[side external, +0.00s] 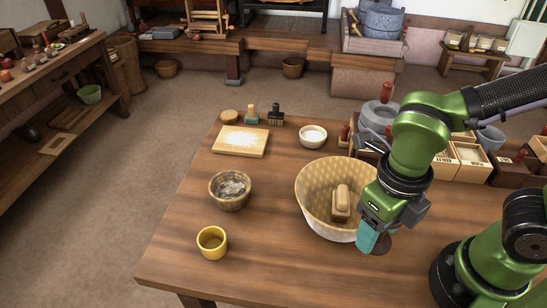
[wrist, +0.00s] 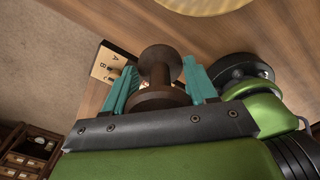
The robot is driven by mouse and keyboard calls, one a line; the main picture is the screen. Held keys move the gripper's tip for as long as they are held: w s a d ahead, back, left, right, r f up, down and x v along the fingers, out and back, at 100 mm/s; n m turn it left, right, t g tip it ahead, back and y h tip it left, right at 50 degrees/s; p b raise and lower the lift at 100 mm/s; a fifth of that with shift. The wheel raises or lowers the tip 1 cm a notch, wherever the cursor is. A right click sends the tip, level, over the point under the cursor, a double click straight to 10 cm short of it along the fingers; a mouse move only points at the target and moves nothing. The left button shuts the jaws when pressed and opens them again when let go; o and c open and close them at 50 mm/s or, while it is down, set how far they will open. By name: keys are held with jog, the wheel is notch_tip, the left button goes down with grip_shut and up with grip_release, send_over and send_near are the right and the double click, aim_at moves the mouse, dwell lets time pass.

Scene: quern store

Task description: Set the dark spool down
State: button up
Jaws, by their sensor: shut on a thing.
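The dark spool (wrist: 159,75) is brown with a wide flange at each end. In the wrist view it sits between the two teal fingers of my gripper (wrist: 160,88), which is shut on it. In the side view my gripper (side external: 370,238) points down just right of the woven bowl, near its front rim. Only a dark edge of the spool shows there, behind the fingers. I cannot tell whether the spool touches the table (side external: 275,262).
The woven bowl (side external: 312,188) holds a wooden block-like thing (side external: 341,204). Left of it stand a bowl of grey stuff (side external: 230,203) and a yellow cup (side external: 212,253). A board (side external: 241,152) lies farther back. Boxes (side external: 470,175) crowd the right. The table's front middle is clear.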

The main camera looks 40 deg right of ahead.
jog(key=shift+w+a+r, duration=0.1)
jog(key=shift+w+r, duration=0.2)
jog(key=shift+r, duration=0.3)
jog(key=shift+w+a+r, duration=0.1)
jog(key=shift+w+r, duration=0.15)
jog(key=shift+r, duration=0.35)
jog(key=w+a+r+m, duration=0.2)
jog(key=w+m, duration=0.2)
jog(key=w, duration=0.6)
jog(key=w+d+f+m, duration=0.1)
jog(key=w+d+m, duration=0.35)
jog(key=w, duration=0.65)
jog(key=w+d+f+m, duration=0.2)
jog(key=w+d+m, duration=0.25)
jog(key=w, duration=0.75)
jog(key=shift+n, duration=0.3)
jog(key=f, duration=1)
jog(key=shift+s+f, duration=0.1)
jog(key=shift+s, duration=0.25)
jog(key=shift+f, duration=2.2)
jog(key=shift+f, duration=0.1)
jog(key=o, duration=1.1)
jog(key=shift+c, duration=0.2)
